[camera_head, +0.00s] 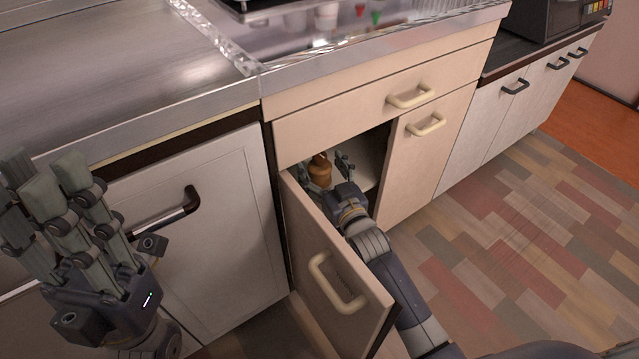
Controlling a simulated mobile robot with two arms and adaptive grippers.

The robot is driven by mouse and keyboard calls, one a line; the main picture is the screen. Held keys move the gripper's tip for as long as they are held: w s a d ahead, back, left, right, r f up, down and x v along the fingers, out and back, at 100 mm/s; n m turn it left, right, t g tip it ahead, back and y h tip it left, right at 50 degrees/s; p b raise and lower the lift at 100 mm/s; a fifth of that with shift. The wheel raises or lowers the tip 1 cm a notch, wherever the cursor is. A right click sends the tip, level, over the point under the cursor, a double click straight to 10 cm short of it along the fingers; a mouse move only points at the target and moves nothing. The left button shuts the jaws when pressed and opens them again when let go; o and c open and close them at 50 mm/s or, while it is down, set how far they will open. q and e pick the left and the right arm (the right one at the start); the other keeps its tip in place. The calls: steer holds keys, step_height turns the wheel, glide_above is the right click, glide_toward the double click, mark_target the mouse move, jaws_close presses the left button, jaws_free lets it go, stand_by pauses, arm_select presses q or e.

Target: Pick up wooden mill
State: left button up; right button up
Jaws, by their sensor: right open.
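The wooden mill (320,168) is a small brown turned piece standing inside the open lower cabinet below the sink. Its lower part is hidden behind my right gripper. My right gripper (325,170) reaches into the cabinet, its fingers open on either side of the mill. I cannot tell whether they touch it. My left gripper (75,225) is raised at the left, in front of the white cabinet door, with its fingers spread upward and nothing in them.
The open cabinet door (335,280) swings out to the left of my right arm. A closed beige door (425,150) is at its right, and a drawer front (390,92) is above. The sink counter (400,38) overhangs. The patchwork floor (520,220) at the right is clear.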

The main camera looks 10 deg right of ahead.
steer(key=shift+w+a, duration=0.15)
steer(key=shift+w, duration=0.55)
steer(key=shift+r, duration=0.1)
jaws_close()
steer(key=shift+r, duration=0.1)
